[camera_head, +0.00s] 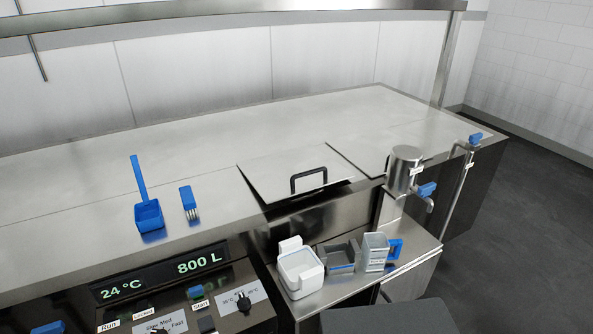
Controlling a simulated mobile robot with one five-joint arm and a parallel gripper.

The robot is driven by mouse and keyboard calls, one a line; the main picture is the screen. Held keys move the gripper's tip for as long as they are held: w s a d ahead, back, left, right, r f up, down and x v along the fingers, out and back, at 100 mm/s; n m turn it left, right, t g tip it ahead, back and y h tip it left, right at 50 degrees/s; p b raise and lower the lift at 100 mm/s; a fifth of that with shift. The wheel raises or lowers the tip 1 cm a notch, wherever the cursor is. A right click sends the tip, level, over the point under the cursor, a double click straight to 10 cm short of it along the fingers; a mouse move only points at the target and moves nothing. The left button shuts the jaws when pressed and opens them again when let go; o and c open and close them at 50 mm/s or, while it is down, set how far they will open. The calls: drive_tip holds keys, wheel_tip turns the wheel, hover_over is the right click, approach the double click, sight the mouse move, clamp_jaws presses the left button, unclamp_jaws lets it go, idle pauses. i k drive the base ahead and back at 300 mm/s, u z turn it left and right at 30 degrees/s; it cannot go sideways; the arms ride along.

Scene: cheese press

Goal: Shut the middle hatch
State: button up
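The middle hatch (275,174) is a flat steel lid in the top of the long steel vat, with a black bar handle (308,172) near its front edge. A dark gap shows under its front edge, widest toward the front right, so the lid appears slightly raised rather than flush. The edge along the back looks level with the top. My gripper is not in view, and nothing visible touches the hatch or its handle.
A blue scoop (149,215) and a blue brush (188,203) lie on the top left of the hatch. A steel cylinder (403,170) with a blue-handled tap stands at the right. A white container (300,273) and smaller boxes sit on the lower shelf. The control panel (160,285) is front left.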

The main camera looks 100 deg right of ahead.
sight(275, 177)
drive_tip(key=k, duration=1.7)
drive_tip(key=z, duration=0.65)
drive_tip(key=i, duration=1)
drive_tip(key=u, duration=0.1)
